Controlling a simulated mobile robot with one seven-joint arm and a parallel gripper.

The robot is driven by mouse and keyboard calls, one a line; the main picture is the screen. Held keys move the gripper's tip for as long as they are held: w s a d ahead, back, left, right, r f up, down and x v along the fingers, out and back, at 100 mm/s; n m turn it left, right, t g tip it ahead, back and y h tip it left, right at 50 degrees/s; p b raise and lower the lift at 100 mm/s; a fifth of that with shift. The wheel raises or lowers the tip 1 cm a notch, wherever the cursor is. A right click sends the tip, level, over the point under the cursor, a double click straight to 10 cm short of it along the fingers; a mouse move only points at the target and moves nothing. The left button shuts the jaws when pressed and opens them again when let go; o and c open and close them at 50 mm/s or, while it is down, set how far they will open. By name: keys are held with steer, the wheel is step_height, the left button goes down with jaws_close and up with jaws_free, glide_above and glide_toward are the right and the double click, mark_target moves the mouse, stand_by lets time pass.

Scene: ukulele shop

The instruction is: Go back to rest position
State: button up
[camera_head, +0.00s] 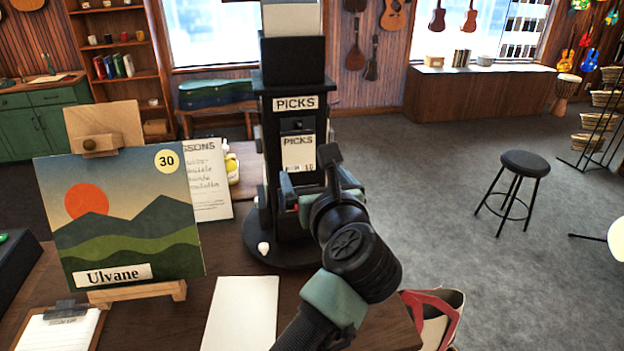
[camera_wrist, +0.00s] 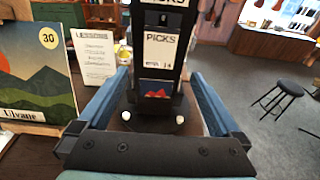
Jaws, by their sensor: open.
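My gripper (camera_head: 300,185) is in front of the black picks stand (camera_head: 280,225) on the wooden counter. In the wrist view, my gripper (camera_wrist: 150,95) has its two blue fingers spread wide on either side of the lower part of the picks stand (camera_wrist: 161,60). Nothing is held between the fingers. A small red and blue item shows low in the stand in the wrist view. Whether the fingers touch the stand, I cannot tell. My arm reaches in from the bottom of the head view and hides part of the stand.
The Ulvane picture (camera_head: 125,220) stands on a small easel at left. A lessons sheet (camera_head: 207,180), a blank paper (camera_head: 241,312) and a clipboard (camera_head: 60,328) are nearby. A red-trimmed bag (camera_head: 436,315) is by the counter's right edge. A black stool (camera_head: 520,165) stands on open floor at right.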

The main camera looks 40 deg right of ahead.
steer(key=shift+w+d+f, duration=0.1)
steer(key=s+a+r+n+t+h+b, duration=0.15)
steer(key=a+r+n, duration=0.25)
steer(key=r+n, duration=0.45)
steer(key=s+a+r+n+t+h+b, duration=0.1)
steer(key=a+r+n+t+h+b, duration=0.2)
steer(key=r+n, duration=0.55)
steer(key=s+a+r+n+t+y, duration=0.2)
steer(key=a+r+n+t+y, duration=0.1)
steer(key=a+n, duration=0.5)
steer(key=s+a+r+n+t+y+b, duration=0.1)
steer(key=s+a+r+n+t+y, duration=0.1)
steer(key=a+n+y, duration=0.3)
steer(key=s+a+r+n+t+y+b, duration=0.1)
steer(key=s+a+r+n+t+y, duration=0.2)
steer(key=a+n, duration=0.9)
steer(key=shift+a+r+t+y, duration=0.4)
steer(key=shift+a+t+y, duration=0.35)
steer(key=shift+a, duration=0.5)
